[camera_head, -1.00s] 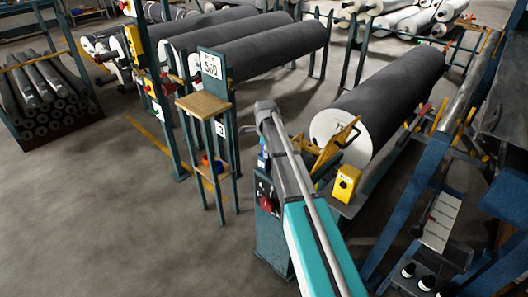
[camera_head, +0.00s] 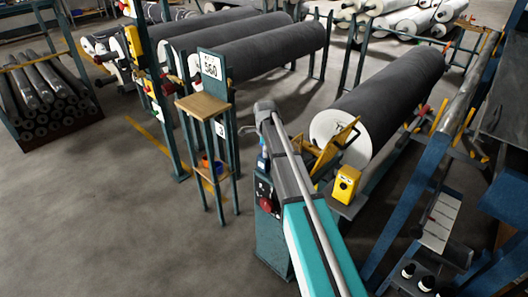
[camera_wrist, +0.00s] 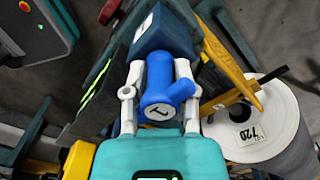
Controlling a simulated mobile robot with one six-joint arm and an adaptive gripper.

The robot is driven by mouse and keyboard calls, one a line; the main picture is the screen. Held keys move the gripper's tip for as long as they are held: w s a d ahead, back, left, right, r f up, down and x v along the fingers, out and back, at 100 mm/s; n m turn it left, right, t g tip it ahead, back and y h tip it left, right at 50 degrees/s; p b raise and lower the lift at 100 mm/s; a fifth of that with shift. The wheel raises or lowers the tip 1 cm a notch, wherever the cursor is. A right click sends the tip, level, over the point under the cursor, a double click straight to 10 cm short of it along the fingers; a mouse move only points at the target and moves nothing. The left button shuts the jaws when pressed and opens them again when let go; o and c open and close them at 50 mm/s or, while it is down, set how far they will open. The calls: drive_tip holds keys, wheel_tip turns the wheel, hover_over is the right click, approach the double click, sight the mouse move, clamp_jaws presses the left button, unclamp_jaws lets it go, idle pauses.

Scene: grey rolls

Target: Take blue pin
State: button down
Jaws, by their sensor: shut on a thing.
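In the head view my arm hides most of the gripper, and a small blue thing shows beside the arm's end, too small to identify.
A teal cabinet (camera_head: 272,245) with a red knob stands below my arm. A yellow box (camera_head: 346,183) and a large grey roll (camera_head: 390,90) are to its right. A stand with a wooden top (camera_head: 203,105) is at left. Open floor (camera_head: 90,220) lies at lower left.

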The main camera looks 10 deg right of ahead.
drive_tip(key=shift+r+p, duration=4.85)
drive_tip(key=shift+r, duration=0.05)
